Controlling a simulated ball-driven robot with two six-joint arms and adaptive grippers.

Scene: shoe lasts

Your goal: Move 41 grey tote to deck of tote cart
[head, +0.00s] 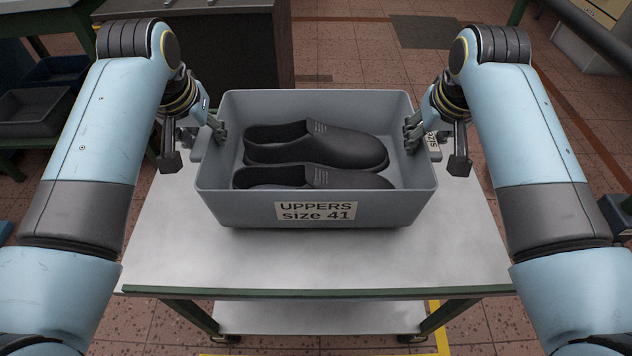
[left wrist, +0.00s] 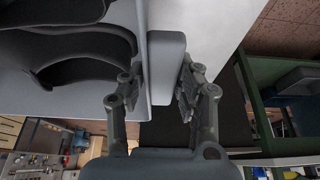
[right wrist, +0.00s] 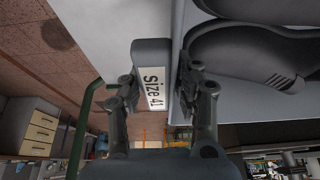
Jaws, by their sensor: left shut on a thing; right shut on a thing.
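The grey tote (head: 235,210), labelled "UPPERS size 41", is level over the white deck (head: 300,265) of a green-framed cart. A dark shadow lies close under it; I cannot tell whether it touches the deck. Two black shoe uppers (head: 315,143) lie inside it. My left gripper (head: 210,126) is shut on the tote's left handle, a grey block that shows in the left wrist view (left wrist: 165,60). My right gripper (head: 418,130) is shut on the right handle, which carries a "size 41" label in the right wrist view (right wrist: 152,80).
A dark cabinet (head: 200,50) stands behind the cart at the back left. Dark bins (head: 40,112) sit on a green rack at the far left. The cart has a lower shelf (head: 320,318). Bare deck shows in front of the tote, and tiled floor lies to the right.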

